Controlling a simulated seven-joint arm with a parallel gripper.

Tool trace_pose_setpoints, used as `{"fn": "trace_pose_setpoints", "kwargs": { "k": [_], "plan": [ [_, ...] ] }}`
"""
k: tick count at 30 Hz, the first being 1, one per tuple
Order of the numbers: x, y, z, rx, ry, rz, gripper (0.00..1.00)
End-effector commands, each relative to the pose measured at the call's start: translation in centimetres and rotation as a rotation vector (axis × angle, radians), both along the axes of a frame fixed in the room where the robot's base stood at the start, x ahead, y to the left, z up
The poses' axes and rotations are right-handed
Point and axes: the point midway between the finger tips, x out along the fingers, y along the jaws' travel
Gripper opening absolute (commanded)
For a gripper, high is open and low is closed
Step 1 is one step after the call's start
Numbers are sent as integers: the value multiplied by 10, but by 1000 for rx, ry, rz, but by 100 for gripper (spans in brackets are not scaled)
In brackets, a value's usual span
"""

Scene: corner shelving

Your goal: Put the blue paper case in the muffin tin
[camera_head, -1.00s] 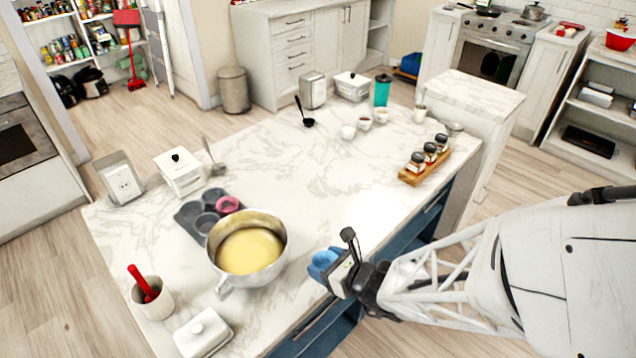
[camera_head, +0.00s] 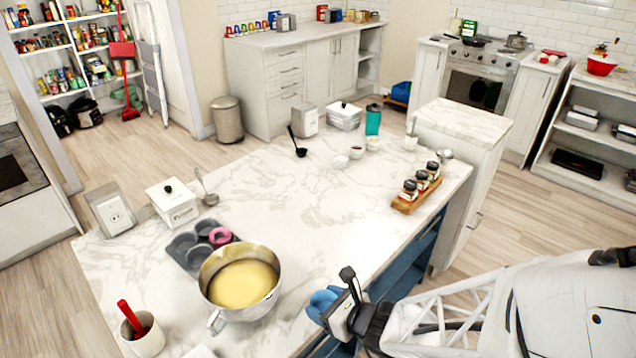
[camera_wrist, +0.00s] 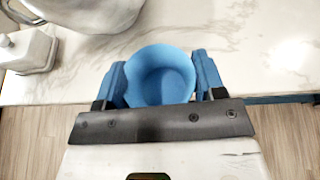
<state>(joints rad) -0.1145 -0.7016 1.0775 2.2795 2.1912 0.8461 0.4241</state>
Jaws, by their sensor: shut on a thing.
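The blue paper case (camera_wrist: 160,75) is a small round cup between my gripper's blue fingers in the wrist view. It also shows in the head view (camera_head: 322,300), partly hidden by the gripper. My gripper (camera_wrist: 160,82) is shut on the case, at the near edge of the marble counter. The muffin tin (camera_head: 184,243) is dark grey and lies on the counter to the left, behind the mixing bowl. A pink case (camera_head: 221,236) sits in one of its cups. The bowl hides part of the tin's near side.
A metal bowl (camera_head: 213,289) of yellow batter stands between my gripper and the tin. A white crock with a red-handled tool (camera_head: 146,340) stands near left. A white canister (camera_head: 173,203) is behind the tin. A spice rack (camera_head: 417,196) is at right. The counter's middle is clear.

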Motion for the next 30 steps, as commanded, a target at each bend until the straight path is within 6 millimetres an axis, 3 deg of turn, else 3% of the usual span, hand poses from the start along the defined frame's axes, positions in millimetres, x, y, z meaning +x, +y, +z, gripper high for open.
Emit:
{"fn": "trace_pose_setpoints", "kwargs": {
  "k": [5, 11, 20, 30],
  "plan": [
    [11, -2, 3, 0, -1, -13, 41],
    [45, -9, 11, 0, -1, -59, 41],
    [134, -32, 37, 1, -2, -186, 41],
    [239, -72, 75, 1, 0, -354, 41]
  ]
}}
